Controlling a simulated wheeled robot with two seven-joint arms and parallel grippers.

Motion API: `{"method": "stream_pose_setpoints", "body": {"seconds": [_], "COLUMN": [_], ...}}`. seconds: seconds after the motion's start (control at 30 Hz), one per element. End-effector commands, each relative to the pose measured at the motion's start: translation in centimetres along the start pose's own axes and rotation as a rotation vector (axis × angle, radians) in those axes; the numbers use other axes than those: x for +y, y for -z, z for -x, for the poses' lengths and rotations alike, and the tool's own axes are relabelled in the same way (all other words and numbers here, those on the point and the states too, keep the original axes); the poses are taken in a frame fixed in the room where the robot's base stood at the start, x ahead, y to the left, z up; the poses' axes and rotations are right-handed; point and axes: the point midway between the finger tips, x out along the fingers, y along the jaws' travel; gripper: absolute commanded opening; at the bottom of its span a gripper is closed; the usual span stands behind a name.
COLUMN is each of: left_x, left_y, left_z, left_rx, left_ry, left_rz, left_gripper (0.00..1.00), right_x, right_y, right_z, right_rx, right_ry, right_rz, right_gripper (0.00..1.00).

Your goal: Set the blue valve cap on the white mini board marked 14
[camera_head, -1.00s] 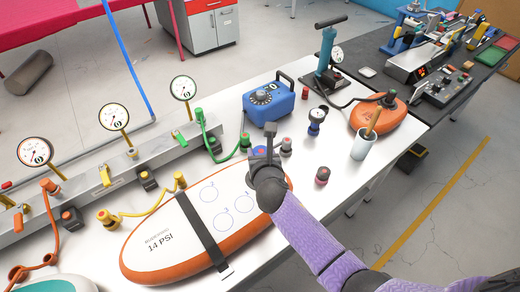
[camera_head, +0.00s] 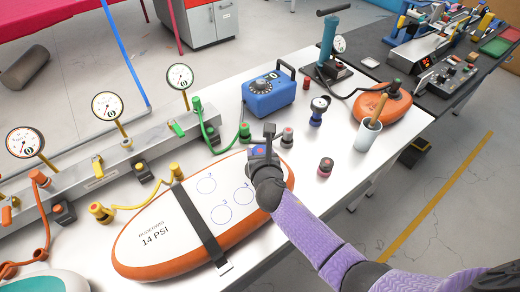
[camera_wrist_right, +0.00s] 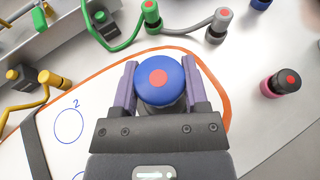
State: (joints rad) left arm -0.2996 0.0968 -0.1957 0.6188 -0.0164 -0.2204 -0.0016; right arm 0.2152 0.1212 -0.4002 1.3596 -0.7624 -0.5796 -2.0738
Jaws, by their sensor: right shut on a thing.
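The white mini board (camera_head: 150,220) with an orange rim lies on the table in the head view, marked 14 PSI, with small numbered blue circles and a dark strap. My right gripper (camera_wrist_right: 158,88) is shut on the blue valve cap (camera_wrist_right: 147,70), which has a red dot on top. In the wrist view the cap is upright between the fingers, over the board's right end; one numbered circle (camera_wrist_right: 69,125) is to its left. In the head view the cap (camera_head: 256,152) is partly hidden by my gripper; I cannot tell its height above the board. My left gripper is not in view.
A red-topped dark cap (camera_head: 325,167) and a grey valve (camera_head: 287,136) stand to the right. Behind are a blue box (camera_head: 270,95), a pump (camera_head: 328,45) and a gauge rail (camera_head: 130,150) with hoses. A cup (camera_head: 368,135) and orange board (camera_head: 385,103) are further right.

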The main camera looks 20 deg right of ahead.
Motion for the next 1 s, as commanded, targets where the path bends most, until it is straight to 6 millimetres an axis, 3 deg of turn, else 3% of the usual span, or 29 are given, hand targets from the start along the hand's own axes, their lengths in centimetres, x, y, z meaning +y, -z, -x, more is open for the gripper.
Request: {"method": "stream_pose_setpoints", "body": {"seconds": [0.47,1.0], "left_x": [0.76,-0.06], "left_y": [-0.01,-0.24], "left_z": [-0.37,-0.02], "left_rx": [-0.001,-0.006], "left_ry": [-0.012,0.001], "left_rz": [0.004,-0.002], "left_gripper": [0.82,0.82], "right_x": [0.00,0.00], "right_y": [0.39,0.39], "right_z": [-0.18,-0.16], "right_rx": [-0.001,-0.001], "right_ry": [0.000,0.000], "right_rz": [0.000,0.000], "right_gripper": [0.01,0.01]}}
